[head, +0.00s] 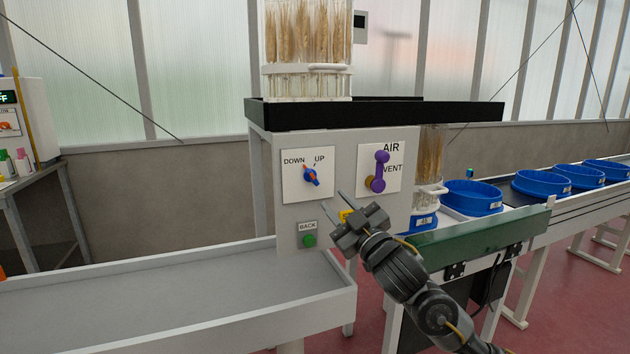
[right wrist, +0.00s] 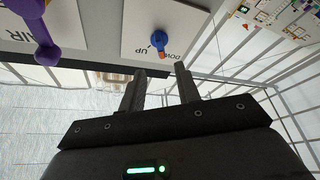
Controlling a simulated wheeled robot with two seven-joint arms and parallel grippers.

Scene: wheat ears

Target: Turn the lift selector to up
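The lift selector (head: 312,178) is a blue knob with an orange pointer on a white plate marked DOWN on the left and UP on the right. Its orange end tilts to the upper left, towards DOWN. The knob also shows in the right wrist view (right wrist: 159,40), beyond the fingertips. My right gripper (head: 334,212) is open and empty, below and to the right of the selector in the head view, apart from it. Its two spread fingers show in the right wrist view (right wrist: 160,70). My left gripper is not in view.
A purple AIR/VENT lever (head: 379,170) stands right of the selector. A green BACK button (head: 309,240) is below. A black tray (head: 400,113) tops the cabinet, with a rack of wheat ears (head: 305,80). Blue bowls (head: 472,197) stand at right; a grey trough (head: 170,300) lies left.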

